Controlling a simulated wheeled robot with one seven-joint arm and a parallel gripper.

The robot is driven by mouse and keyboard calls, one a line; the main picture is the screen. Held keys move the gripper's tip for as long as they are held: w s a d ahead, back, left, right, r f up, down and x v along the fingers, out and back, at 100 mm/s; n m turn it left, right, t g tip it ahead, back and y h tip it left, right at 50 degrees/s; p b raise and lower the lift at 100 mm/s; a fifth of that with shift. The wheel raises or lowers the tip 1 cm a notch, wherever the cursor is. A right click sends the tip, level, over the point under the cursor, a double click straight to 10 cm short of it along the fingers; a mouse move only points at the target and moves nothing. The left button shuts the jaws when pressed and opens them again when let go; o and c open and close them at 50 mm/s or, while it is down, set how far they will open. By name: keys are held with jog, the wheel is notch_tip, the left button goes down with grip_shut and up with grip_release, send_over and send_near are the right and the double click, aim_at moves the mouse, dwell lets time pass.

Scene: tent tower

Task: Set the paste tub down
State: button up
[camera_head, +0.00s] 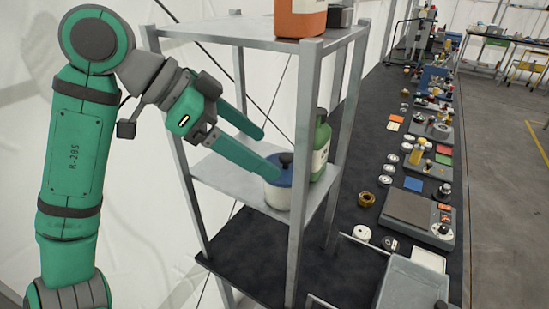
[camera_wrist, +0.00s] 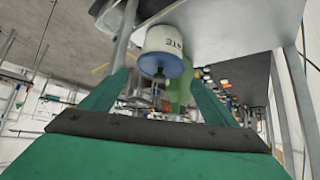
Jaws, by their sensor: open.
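The paste tub (camera_head: 277,197), white with a blue lid and a dark knob, stands upright on the middle shelf (camera_head: 225,177) of a metal rack, near its right front edge. My gripper (camera_head: 266,154) is open, with its two green fingers spread and reaching in over this shelf from the left. The near fingertip overlaps the lid's left edge in the head view; I cannot tell whether it touches. In the wrist view the tub (camera_wrist: 163,40) appears upside down beyond the gap between the fingertips (camera_wrist: 158,78), and nothing is held between them.
A green bottle (camera_head: 321,146) stands close behind the tub on the same shelf. The rack's front post (camera_head: 303,170) rises beside the tub. An orange container (camera_head: 299,18) stands on the top shelf above. The shelf's left part is bare.

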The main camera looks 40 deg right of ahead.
jog(key=shift+v, duration=2.2)
jog(key=shift+w, duration=0.1)
